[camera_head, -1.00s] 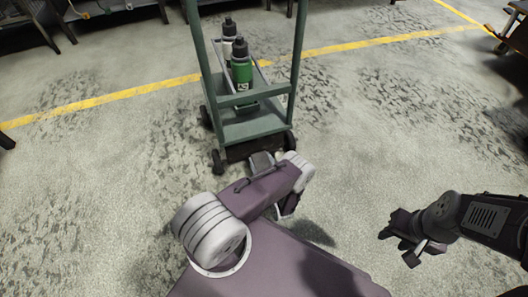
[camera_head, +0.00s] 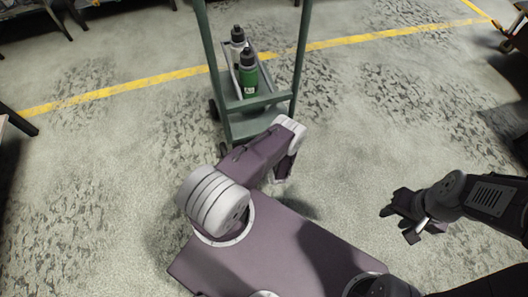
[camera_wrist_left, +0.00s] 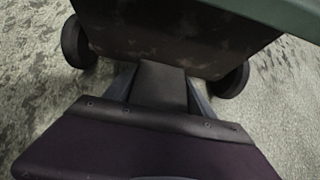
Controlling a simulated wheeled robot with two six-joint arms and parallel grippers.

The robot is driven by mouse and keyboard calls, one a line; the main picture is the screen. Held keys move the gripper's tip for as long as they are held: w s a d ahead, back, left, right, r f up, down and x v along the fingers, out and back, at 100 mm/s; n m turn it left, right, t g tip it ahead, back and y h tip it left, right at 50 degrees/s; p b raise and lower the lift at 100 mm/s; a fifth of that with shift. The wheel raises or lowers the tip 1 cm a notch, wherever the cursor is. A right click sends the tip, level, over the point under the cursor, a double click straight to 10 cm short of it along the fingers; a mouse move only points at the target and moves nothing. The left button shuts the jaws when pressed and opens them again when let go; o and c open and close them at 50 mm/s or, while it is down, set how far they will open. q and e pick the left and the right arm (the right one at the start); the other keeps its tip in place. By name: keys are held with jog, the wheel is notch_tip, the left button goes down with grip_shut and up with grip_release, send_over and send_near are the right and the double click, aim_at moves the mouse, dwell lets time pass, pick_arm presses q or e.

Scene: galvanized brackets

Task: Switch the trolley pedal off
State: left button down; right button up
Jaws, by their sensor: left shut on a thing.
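The green trolley (camera_head: 265,103) stands ahead of me with two bottles on its shelf. In the left wrist view, a dark grey pedal block (camera_wrist_left: 160,84) sticks out below the trolley's dark lower end (camera_wrist_left: 165,35). My left gripper (camera_wrist_left: 158,98) has one finger on each side of that block and is shut on it. I cannot tell the pedal's switch position. In the head view my left arm hides the pedal and the left gripper. My right gripper (camera_head: 398,222) is open and empty above the floor at the right, away from the trolley.
A green bottle (camera_head: 248,76) and a white, black-capped bottle (camera_head: 238,45) stand on the trolley. Two wheels (camera_wrist_left: 76,42) (camera_wrist_left: 233,80) flank the pedal. A yellow line (camera_head: 130,88) crosses the floor behind.

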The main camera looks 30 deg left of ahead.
dwell(0.4)
pick_arm(q)
jog(key=shift+c, duration=1.6)
grip_release()
jog(key=p+v, duration=0.6)
jog(key=v, duration=0.3)
jog(key=shift+r, duration=0.1)
